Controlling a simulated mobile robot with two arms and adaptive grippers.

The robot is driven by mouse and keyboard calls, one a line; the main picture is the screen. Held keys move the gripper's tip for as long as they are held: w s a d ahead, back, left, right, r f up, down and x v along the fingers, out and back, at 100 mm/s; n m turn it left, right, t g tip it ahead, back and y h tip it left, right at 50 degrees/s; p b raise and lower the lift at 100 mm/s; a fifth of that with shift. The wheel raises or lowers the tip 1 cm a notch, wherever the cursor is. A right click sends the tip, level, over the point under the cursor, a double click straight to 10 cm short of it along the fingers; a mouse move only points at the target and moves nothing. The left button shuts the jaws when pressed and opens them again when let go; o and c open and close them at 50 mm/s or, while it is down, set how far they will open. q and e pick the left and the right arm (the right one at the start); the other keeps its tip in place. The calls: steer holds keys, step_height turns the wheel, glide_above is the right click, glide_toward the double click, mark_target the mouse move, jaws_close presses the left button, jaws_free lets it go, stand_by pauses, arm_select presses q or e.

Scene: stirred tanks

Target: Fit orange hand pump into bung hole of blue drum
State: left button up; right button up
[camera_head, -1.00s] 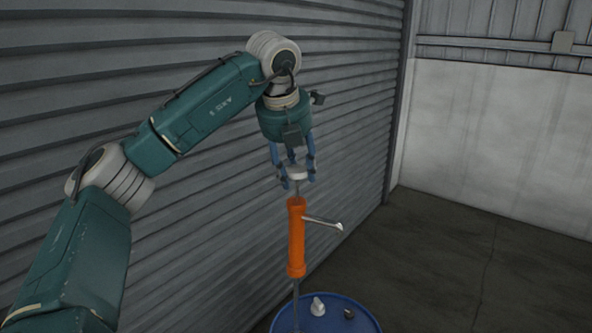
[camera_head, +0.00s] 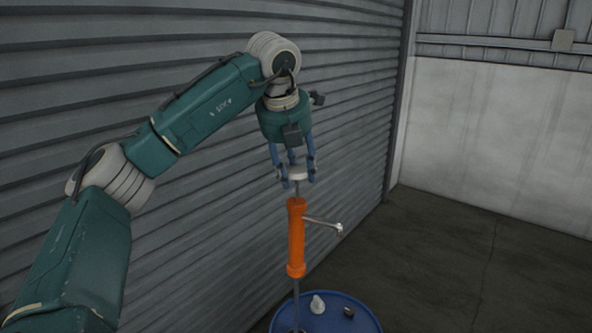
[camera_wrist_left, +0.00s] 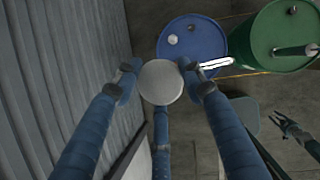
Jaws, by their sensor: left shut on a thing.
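The orange hand pump (camera_head: 296,240) hangs upright below my left gripper (camera_head: 298,178), which is shut on the pale round knob at its top. The knob (camera_wrist_left: 161,82) fills the space between the fingers in the left wrist view. The pump's bright spout (camera_wrist_left: 215,63) points to the right. Its thin tube runs down over the blue drum (camera_head: 350,312) near the left side of the lid. The tube's lower end is at the picture edge, so I cannot tell whether it is in the bung hole. My right gripper (camera_wrist_left: 284,127) shows small and open in the left wrist view.
A pale fitting (camera_head: 317,305) and a small dark one (camera_head: 348,312) are on the blue drum's lid. A green drum (camera_wrist_left: 268,32) stands beside the blue drum. A ribbed shutter wall (camera_head: 200,40) is close on the left. The floor at right is clear.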

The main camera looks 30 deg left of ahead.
mark_target(296, 202)
arm_select(q)
steer(key=shift+f+b, duration=1.05)
steer(key=shift+f, duration=0.4)
steer(key=shift+w+f+b, duration=0.1)
steer(key=shift+f+b, duration=2.05)
steer(key=shift+f, duration=0.7)
steer(key=shift+f+b, duration=2.9)
steer(key=shift+f, duration=1.15)
